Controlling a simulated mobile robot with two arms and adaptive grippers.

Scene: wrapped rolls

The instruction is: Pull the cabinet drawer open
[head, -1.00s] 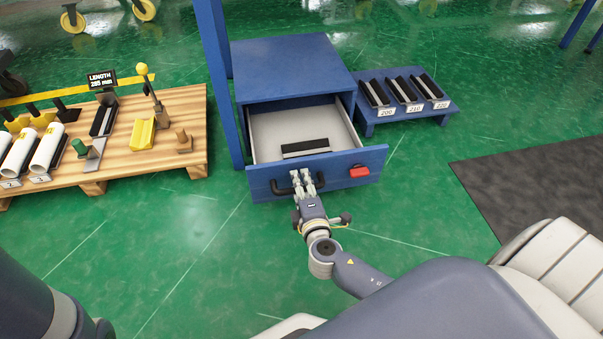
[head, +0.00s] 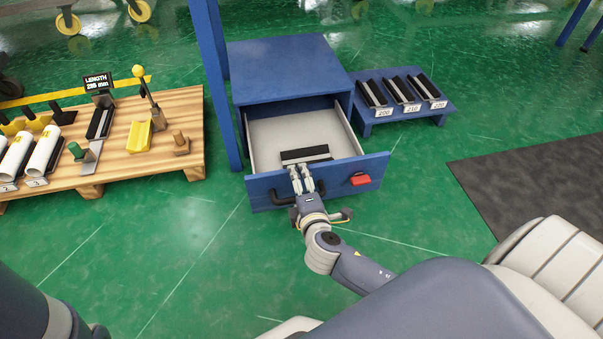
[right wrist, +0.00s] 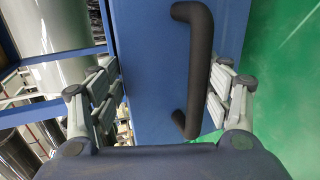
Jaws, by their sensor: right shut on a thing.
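The blue cabinet (head: 290,65) stands at the centre of the head view. Its drawer (head: 345,178) is partly open, with a pale inside and a dark block with a light edge (head: 305,154) lying in it. The black handle (head: 282,198) is on the drawer front, left of a red piece (head: 360,180). My right gripper (head: 301,180) is shut on the handle and hides its middle. In the right wrist view the handle (right wrist: 201,70) lies between the two fingers of the gripper (right wrist: 163,88). My left gripper is outside the views.
A wooden pallet (head: 120,170) with white rolls (head: 44,151) and fixtures stands left of the cabinet. A low blue stand (head: 440,110) with labelled black blocks is on the right. A blue post (head: 213,80) rises beside the cabinet. The green floor before the drawer is clear.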

